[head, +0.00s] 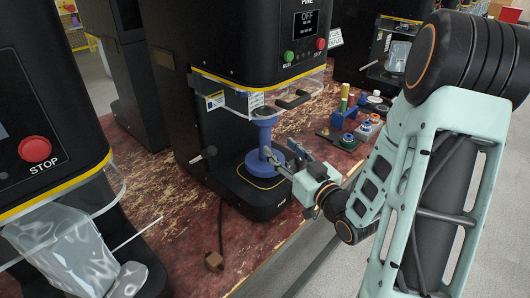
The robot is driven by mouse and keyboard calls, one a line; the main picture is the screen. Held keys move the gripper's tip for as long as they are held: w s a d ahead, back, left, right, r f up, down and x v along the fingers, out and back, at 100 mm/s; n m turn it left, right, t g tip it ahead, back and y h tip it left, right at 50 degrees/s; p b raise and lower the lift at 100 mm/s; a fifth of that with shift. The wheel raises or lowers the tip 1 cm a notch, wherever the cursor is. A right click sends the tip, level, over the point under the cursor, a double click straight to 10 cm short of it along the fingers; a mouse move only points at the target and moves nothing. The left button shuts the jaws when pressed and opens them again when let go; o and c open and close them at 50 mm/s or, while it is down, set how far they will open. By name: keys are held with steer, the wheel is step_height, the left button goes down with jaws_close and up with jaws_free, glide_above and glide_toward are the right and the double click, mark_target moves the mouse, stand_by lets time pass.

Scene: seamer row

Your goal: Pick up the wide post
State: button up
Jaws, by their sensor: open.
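Whether a finger touches the post I cannot tell. I see nothing held between the fingers.
The middle machine (240,40) has a clear guard (270,92) above the post. To the right, a blue holder (345,119) with coloured sticks and several small round parts stand on the worn red bench (180,222). Another machine stands at left.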

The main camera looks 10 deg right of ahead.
mark_target(268, 137)
steer(key=b, duration=0.2)
steer(key=shift+w+a+f+b, duration=0.15)
steer(key=shift+w+a+b, duration=0.05)
steer(key=shift+w+b, duration=0.1)
steer(key=shift+x, duration=1.1)
steer(key=shift+r+x, duration=0.15)
steer(key=shift+x, duration=1.35)
steer(key=shift+r+x, duration=0.1)
steer(key=shift+x, duration=1.35)
steer(key=shift+s+a, duration=0.1)
steer(key=shift+a, duration=0.1)
steer(key=shift+c, duration=0.5)
jaws_close()
